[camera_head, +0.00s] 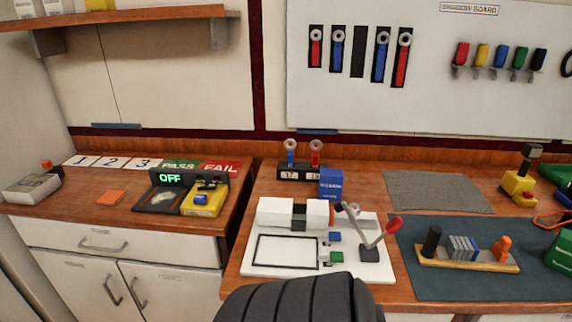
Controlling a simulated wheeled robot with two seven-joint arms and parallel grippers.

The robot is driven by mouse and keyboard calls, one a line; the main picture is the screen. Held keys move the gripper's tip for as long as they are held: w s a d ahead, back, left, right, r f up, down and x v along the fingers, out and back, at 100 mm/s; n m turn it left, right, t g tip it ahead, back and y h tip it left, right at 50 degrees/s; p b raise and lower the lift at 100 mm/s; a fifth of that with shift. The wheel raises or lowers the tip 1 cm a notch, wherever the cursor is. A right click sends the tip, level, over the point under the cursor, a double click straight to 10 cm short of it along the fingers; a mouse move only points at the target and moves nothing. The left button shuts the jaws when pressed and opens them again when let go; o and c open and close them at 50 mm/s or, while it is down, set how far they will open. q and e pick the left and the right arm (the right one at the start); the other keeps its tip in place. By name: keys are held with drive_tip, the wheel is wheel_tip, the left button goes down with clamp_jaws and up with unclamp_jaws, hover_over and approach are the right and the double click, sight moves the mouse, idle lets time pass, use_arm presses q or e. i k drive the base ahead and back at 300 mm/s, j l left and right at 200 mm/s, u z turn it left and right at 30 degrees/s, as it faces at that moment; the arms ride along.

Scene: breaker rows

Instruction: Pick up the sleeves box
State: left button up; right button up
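A small blue box (331,184) with pale lettering stands upright on the middle bench, behind the white fixture. It is the likeliest sleeves box, but the lettering is too small to read for certain. Its lower part is partly hidden by the fixture. Nothing is holding it. Neither of my grippers shows in this view. A dark ribbed part at the bottom centre appears to be mine.
A white fixture (262,272) with a red-handled lever (393,224) stands in front of the blue box. A holder (308,174) with two ring-topped tools is left of it. A grey mat (438,192) lies clear to the right. A wooden rack (468,261) sits on a dark mat.

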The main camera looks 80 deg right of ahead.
sight(331, 185)
drive_tip(key=i+z, duration=0.35)
drive_tip(key=i+j+z, duration=0.15)
drive_tip(key=i+z, duration=0.15)
drive_tip(key=i, duration=0.2)
drive_tip(key=i+j+z, duration=0.35)
drive_tip(key=i+l+z, duration=0.1)
drive_tip(key=z, duration=0.3)
drive_tip(key=i+z, duration=0.45)
drive_tip(key=z, duration=0.3)
drive_tip(key=i+j+z, duration=0.15)
drive_tip(key=z, duration=0.25)
